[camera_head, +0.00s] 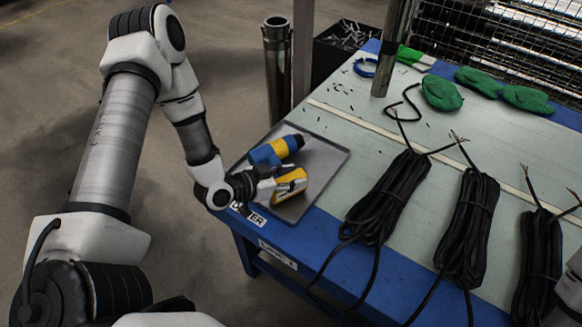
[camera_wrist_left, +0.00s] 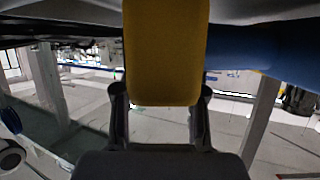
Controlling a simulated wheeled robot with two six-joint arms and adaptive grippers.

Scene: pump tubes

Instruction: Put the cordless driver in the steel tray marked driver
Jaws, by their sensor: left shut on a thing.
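The cordless driver (camera_head: 268,153), blue and yellow with a dark nose, is over the steel tray (camera_head: 326,160) at the table's near left corner. Its yellow battery end (camera_head: 291,184) is in my left gripper (camera_head: 274,187), which is shut on it. The left wrist view shows the yellow battery end (camera_wrist_left: 165,55) between both fingers and blue at the right. I cannot tell whether the driver touches the tray floor. The tray's label (camera_head: 250,215) is partly covered by my gripper. My right gripper is out of view.
Several black cable bundles (camera_head: 388,195) lie right of the tray. Green gloves (camera_head: 441,93) and a blue ring (camera_head: 366,66) lie farther back. A steel post (camera_head: 394,50) rises from the table. A dark bin (camera_head: 345,45) with metal pieces stands behind the table.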

